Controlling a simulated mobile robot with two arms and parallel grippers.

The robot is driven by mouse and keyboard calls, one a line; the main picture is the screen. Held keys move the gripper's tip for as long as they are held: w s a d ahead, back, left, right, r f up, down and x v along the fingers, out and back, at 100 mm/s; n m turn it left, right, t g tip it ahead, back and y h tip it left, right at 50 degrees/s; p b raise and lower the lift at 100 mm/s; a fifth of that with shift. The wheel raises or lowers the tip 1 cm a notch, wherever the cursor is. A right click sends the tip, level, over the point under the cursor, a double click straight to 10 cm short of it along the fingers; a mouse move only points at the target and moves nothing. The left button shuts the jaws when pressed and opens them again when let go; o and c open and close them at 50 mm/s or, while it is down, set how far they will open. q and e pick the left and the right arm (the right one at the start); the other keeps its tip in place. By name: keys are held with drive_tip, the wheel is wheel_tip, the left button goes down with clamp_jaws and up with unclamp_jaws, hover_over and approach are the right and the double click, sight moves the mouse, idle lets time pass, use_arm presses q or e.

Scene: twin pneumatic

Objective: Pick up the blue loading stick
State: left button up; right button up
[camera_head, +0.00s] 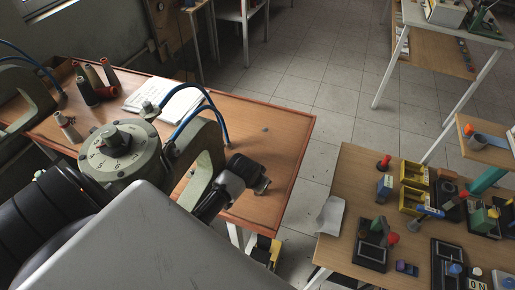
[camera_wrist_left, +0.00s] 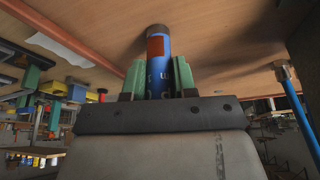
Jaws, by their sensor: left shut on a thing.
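The blue loading stick (camera_wrist_left: 159,66) is in the left wrist view. It is a blue cylinder with an orange-red patch, light lettering and a dark end. My left gripper (camera_wrist_left: 158,80) is shut on it, with a green finger on each side. The stick's dark end points at the wooden tabletop (camera_wrist_left: 215,30); I cannot tell whether it touches. In the head view I cannot make out the stick or the left gripper's fingers. My right gripper is not in view.
A machine with a round grey dial (camera_head: 117,146) and blue hoses (camera_head: 213,105) stands on the orange-brown table (camera_head: 285,125). Spools (camera_head: 86,91) and white paper (camera_head: 178,105) lie behind it. A second table (camera_head: 340,180) at right holds several coloured parts. A hose (camera_wrist_left: 298,110) passes right of the gripper.

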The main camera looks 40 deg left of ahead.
use_arm(q)
drive_tip(key=shift+r, duration=0.1)
drive_tip(key=r, duration=0.1)
drive_tip(key=r+b, duration=0.1)
drive_tip(key=r, duration=0.2)
drive_tip(key=shift+s+d+b, duration=0.3)
drive_tip(key=shift+d+b, duration=0.05)
drive_tip(key=s+d+r+b, duration=0.2)
drive_tip(key=s+d+r, duration=0.4)
drive_tip(key=s+d, duration=0.1)
drive_tip(key=shift+s+d+r, duration=0.15)
drive_tip(key=shift+s+r, duration=0.25)
drive_tip(key=shift+s, duration=0.1)
drive_tip(key=o, duration=0.3)
drive_tip(key=shift+c, duration=0.8)
